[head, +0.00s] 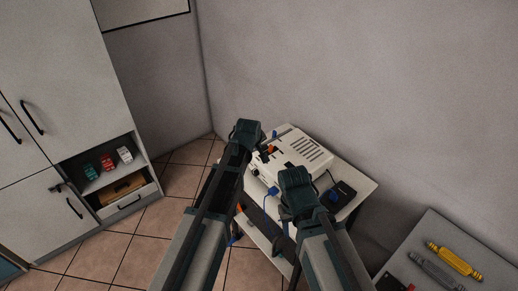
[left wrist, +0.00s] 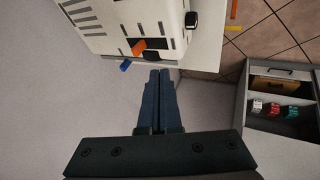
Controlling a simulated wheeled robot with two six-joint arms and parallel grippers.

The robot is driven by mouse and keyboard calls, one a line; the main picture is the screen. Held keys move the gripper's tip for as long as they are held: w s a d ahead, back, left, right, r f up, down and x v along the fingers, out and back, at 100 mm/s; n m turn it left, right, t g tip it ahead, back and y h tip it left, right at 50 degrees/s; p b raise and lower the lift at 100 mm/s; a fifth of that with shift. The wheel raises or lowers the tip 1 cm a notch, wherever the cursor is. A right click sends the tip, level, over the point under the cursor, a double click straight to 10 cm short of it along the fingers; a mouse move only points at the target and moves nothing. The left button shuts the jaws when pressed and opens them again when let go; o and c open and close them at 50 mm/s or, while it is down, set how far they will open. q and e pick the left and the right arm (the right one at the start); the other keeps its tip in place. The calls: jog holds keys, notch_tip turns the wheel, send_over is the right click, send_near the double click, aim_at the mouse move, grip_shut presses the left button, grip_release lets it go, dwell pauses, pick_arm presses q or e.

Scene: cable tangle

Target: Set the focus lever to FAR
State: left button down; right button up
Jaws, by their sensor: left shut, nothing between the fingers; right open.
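A white projector-like device (head: 302,149) with dark vent slots stands on a small white table. It also shows at the top of the left wrist view (left wrist: 112,24). An orange lever (left wrist: 152,46) sticks out of its side, and an orange part shows in the head view (head: 269,149) beside my left gripper. No FAR marking can be read. My left gripper (head: 247,128) is shut and empty; in the left wrist view its fingertips (left wrist: 160,74) point toward the lever, apart from it. My right gripper (head: 296,178) is open, in front of the device, its fingertips mostly hidden.
A dark box (head: 342,192) lies on the white table (head: 365,184) at the right. A small blue piece (left wrist: 125,66) sits near the orange lever. A cabinet (head: 62,110) stands at the left, a grey bench (head: 430,235) at the right. Walls close the back; floor is clear left.

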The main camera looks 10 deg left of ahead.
pick_arm(q)
jog(key=b, duration=0.7)
send_near(268, 150)
jog(key=a+f, duration=0.1)
jog(key=f, duration=0.1)
jog(key=a+f, duration=0.1)
jog(key=f, duration=0.1)
jog(key=shift+w+a, duration=0.15)
jog(key=w+d, duration=0.2)
jog(key=shift+w+d, duration=0.25)
jog(key=shift+w, duration=0.05)
jog(key=shift+w+d, duration=0.1)
